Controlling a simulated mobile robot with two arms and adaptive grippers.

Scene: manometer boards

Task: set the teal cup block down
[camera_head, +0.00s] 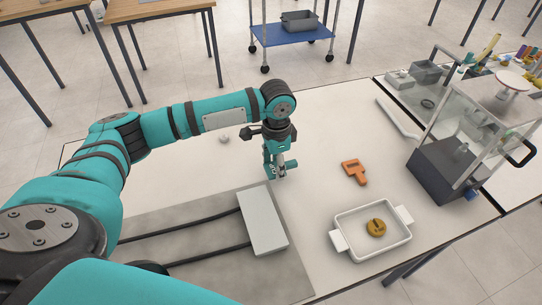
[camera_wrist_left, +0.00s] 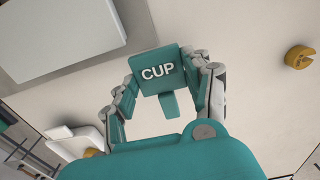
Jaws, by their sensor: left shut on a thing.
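The teal cup block (camera_head: 269,158) carries white letters, and in the left wrist view the block (camera_wrist_left: 157,72) reads "CUP". My left gripper (camera_head: 281,166) points down over the white table and is shut on the block, with a finger on each side of it. The block is close above the table or touching it; I cannot tell which. The gripper hides part of the block in the head view. My right gripper is not in view.
A grey box (camera_head: 263,221) on a grey mat (camera_head: 190,228) lies in front. An orange piece (camera_head: 354,171) is to the right. A white tray (camera_head: 346,249) holds a yellow disc (camera_head: 376,228). A glass-sided balance (camera_head: 455,160) stands at right. The table between block and orange piece is clear.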

